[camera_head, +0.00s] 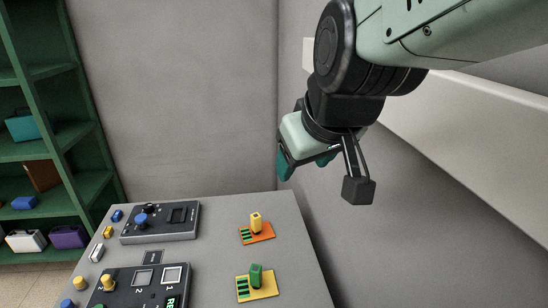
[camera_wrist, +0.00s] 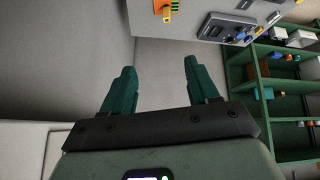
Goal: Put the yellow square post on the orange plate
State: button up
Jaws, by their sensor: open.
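A yellow post (camera_head: 256,223) with a squarish upright body stands on the orange plate (camera_head: 262,236) on the right part of the grey table. The plate has green stripes at its left. Post and plate are partly cut off at the top edge of the wrist view, where the orange plate (camera_wrist: 172,10) shows small. My gripper (camera_head: 305,164) is high above and behind the table, well apart from the plate. Its teal fingers are spread and empty, as the wrist view (camera_wrist: 160,67) also shows.
A yellow plate (camera_head: 264,289) with a green post (camera_head: 256,274) lies nearer. Grey panels with knobs (camera_head: 178,234) and several small coloured pieces (camera_head: 96,253) fill the left. A green shelf (camera_head: 50,152) stands at left. Walls are behind and right of the table.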

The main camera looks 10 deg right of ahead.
jog(key=s+r+m+g, duration=0.1)
jog(key=s+m, duration=0.2)
jog(key=s, duration=0.8)
jog(key=shift+h, duration=0.4)
jog(key=shift+s+d+r, duration=0.1)
jog(key=shift+r, duration=0.05)
